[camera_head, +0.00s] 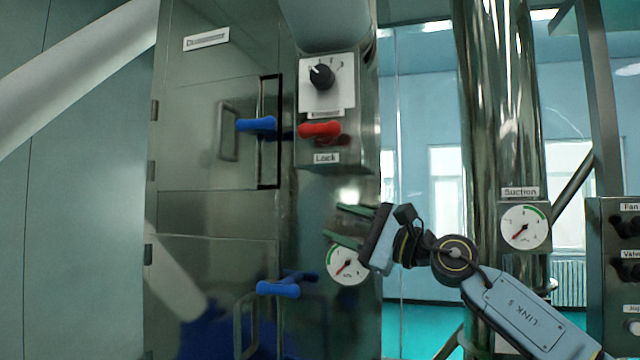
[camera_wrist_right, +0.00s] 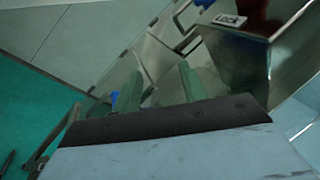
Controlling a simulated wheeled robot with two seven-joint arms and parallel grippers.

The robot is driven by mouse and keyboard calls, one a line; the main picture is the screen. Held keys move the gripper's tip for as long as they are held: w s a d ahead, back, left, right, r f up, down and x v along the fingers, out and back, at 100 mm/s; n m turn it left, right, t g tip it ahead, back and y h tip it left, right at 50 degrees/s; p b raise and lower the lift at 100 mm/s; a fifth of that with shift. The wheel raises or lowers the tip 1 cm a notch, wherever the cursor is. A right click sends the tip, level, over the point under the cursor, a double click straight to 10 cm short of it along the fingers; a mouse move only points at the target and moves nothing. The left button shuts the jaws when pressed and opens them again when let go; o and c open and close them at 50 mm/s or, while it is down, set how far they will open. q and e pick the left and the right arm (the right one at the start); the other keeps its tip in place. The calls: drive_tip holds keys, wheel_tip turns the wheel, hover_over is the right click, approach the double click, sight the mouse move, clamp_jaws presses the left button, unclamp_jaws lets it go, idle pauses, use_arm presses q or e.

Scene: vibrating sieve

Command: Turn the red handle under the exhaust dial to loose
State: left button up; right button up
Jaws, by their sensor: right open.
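The red handle (camera_head: 320,130) lies roughly level on a metal box, under a black dial knob (camera_head: 321,76) and above a label reading "Lock" (camera_head: 326,158). The dial's own label is too small to read. My right gripper (camera_head: 335,226) is open and empty, below and slightly right of the red handle, in front of a round gauge (camera_head: 347,266). In the right wrist view, the green fingers (camera_wrist_right: 160,85) are apart with nothing between them. The red handle (camera_wrist_right: 262,12) shows only partly at the top edge there, above the "Lock" label (camera_wrist_right: 229,20). My left gripper is not seen.
Blue handles (camera_head: 257,124) (camera_head: 278,288) stick out from the cabinet doors left of my right gripper. A shiny vertical pipe (camera_head: 500,100) with a "Suction" gauge (camera_head: 524,228) stands to the right. A control box (camera_head: 612,260) is at the right edge.

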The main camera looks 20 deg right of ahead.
sight(333, 132)
drive_tip(key=s+d+r+n+t+h, duration=0.1)
drive_tip(key=s+d+r+n, duration=0.1)
drive_tip(key=s+r+n, duration=0.4)
drive_tip(key=s+d+r+n+h, duration=0.25)
drive_tip(key=r+n, duration=0.25)
drive_tip(key=r, duration=0.3)
drive_tip(key=shift+y, duration=0.45)
drive_tip(key=p+x, duration=0.1)
drive_tip(key=x, duration=0.3)
drive_tip(key=p+x, duration=0.2)
drive_tip(key=x, duration=0.2)
drive_tip(key=p+x, duration=0.2)
drive_tip(key=x, duration=0.2)
drive_tip(key=shift+s+a+r, duration=0.25)
drive_tip(key=shift+s+a, duration=0.15)
drive_tip(key=shift+w+a+p, duration=0.4)
drive_tip(key=shift+w+p, duration=0.05)
drive_tip(key=shift+w, duration=0.15)
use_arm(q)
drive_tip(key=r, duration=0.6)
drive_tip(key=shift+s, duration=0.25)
use_arm(e)
drive_tip(key=shift+c, duration=0.2)
